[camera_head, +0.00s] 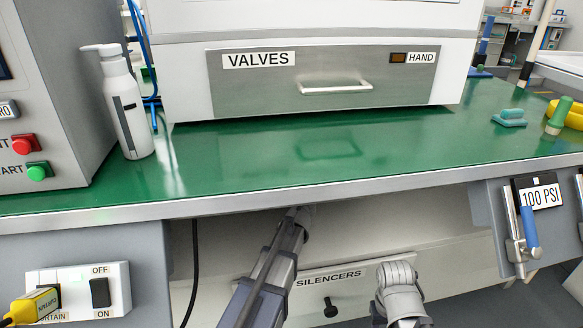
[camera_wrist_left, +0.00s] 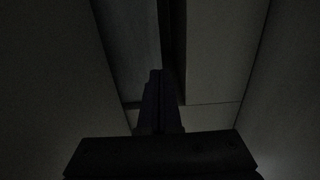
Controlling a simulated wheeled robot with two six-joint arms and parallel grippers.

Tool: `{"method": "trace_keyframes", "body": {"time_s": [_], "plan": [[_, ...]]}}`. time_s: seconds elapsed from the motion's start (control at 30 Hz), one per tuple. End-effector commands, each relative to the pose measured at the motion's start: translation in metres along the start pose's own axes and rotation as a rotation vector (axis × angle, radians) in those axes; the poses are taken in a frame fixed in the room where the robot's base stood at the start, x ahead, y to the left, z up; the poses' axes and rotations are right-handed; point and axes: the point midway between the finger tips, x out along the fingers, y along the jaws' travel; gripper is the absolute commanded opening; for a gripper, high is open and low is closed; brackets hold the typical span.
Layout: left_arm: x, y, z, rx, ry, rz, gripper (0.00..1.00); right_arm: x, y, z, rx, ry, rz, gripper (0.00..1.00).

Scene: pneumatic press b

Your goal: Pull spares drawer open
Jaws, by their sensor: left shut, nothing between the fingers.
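No drawer labelled as spares can be read in either view. My left arm reaches up from the bottom of the head view and passes under the green workbench's front edge, where its gripper is hidden. In the dark left wrist view my left gripper (camera_wrist_left: 156,75) is shut and empty, pointing into a narrow shadowed space between pale panels. Whether it touches any panel or handle cannot be told. Under the bench in the head view is a pale drawer front labelled SILENCERS (camera_head: 335,276) with a small black knob (camera_head: 330,308). My right gripper is not in view.
The green workbench (camera_head: 250,178) holds a closed VALVES drawer (camera_head: 290,100) with a bar handle, a white bottle (camera_head: 128,115) and a red-and-green-button box (camera_head: 60,90). A switch box (camera_head: 80,288) and a 100 PSI valve panel (camera_head: 500,225) flank the space below.

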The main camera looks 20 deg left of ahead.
Motion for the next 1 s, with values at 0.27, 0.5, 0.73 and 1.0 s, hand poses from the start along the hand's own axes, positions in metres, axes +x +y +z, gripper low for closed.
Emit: {"method": "trace_keyframes", "body": {"time_s": [0.27,0.5,0.73,1.0], "plan": [[0.051,0.000,0.000,0.000,-0.002,0.000,0.00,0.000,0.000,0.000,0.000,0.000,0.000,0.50],[0.067,0.000,0.000,0.000,-0.001,0.000,0.00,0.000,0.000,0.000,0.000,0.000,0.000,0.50],[0.068,0.000,0.000,0.000,0.000,0.000,0.00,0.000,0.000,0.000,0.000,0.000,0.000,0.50],[0.074,0.000,-0.003,0.000,-0.001,0.000,0.00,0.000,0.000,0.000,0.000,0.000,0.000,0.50]]}}
